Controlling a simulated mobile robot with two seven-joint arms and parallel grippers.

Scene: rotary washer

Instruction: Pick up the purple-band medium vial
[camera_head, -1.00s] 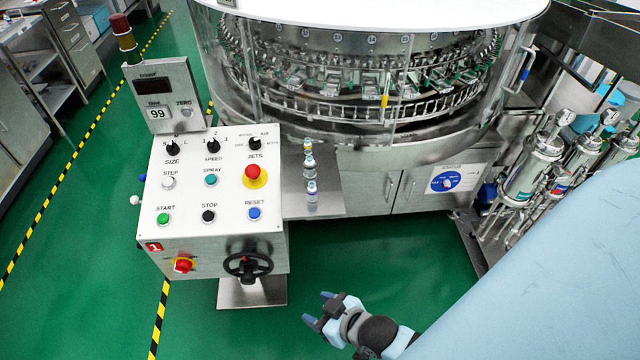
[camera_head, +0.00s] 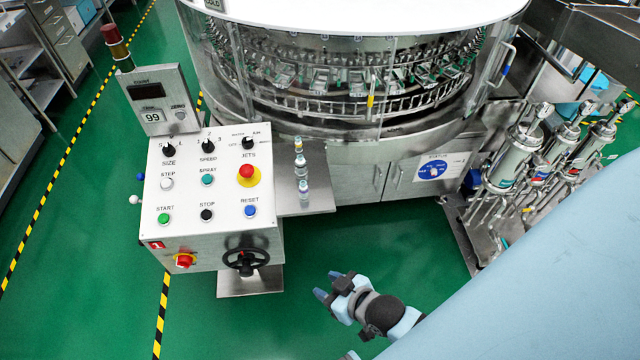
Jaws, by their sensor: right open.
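Three small vials stand upright in a row on the steel shelf (camera_head: 318,198) beside the control panel. The nearest vial (camera_head: 303,188) looks to have the purple band, though it is small in the picture. A middle vial (camera_head: 301,166) and a far vial (camera_head: 298,145) stand behind it. My right gripper (camera_head: 328,286) is open and empty, in front of the shelf and well apart from the vials, its fingers pointing up and left in the picture. My left gripper is not in view.
The control panel (camera_head: 185,190) with buttons and a black handwheel (camera_head: 245,262) stands left of the shelf. The round washer (camera_head: 360,130) is behind the vials. Steel cylinders (camera_head: 510,155) stand at the right. Green floor is clear around my right gripper.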

